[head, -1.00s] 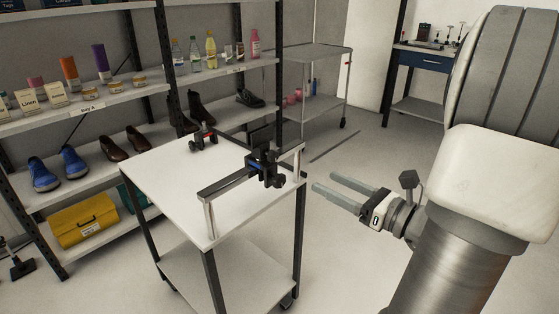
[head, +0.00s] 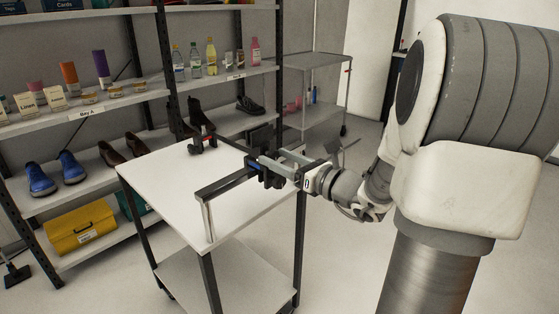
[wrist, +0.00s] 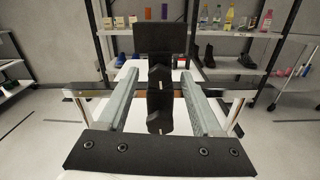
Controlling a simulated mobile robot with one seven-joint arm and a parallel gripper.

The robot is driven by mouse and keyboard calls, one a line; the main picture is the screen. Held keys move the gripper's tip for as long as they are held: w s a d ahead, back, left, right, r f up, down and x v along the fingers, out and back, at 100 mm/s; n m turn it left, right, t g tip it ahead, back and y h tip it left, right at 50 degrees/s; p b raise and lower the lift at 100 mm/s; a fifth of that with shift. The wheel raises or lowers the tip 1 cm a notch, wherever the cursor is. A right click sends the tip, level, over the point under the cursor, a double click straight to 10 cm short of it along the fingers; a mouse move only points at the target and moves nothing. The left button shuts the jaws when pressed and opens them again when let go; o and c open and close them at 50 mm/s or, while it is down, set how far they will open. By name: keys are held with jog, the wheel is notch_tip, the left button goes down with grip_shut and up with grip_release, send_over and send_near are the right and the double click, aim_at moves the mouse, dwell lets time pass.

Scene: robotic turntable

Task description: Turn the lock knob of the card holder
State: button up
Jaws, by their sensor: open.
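The card holder (head: 262,138) is a black clamp-like device on the rail at the cart's right edge. In the wrist view its flat black plate (wrist: 160,38) stands upright at the top. Dark blocky parts (wrist: 159,112), which may include the lock knob, lie below the plate. I cannot tell the knob apart for sure. My gripper (head: 274,160) is open and level at the holder. In the wrist view its two pale fingers (wrist: 159,76) lie left and right of the dark parts, with visible gaps. In the head view the fingers partly hide the holder.
The white cart top (head: 165,175) is mostly bare. A black and red clamp (head: 200,142) sits at its far edge. A dark rail (head: 224,183) runs along the near side. Shelves with shoes (head: 55,175) and bottles (head: 194,65) stand behind. Another cart (head: 318,70) stands at the back.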

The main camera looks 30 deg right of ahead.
grip_shut()
jog(key=shift+f+b, duration=0.1)
jog(key=shift+b, duration=0.2)
jog(key=n+b, duration=0.3)
jog(key=shift+f+n, duration=0.15)
jog(key=shift+n, duration=0.25)
jog(key=shift+r+n+b, duration=0.2)
jog(key=shift+n+b, duration=1)
jog(key=shift+n, duration=0.7)
grip_release()
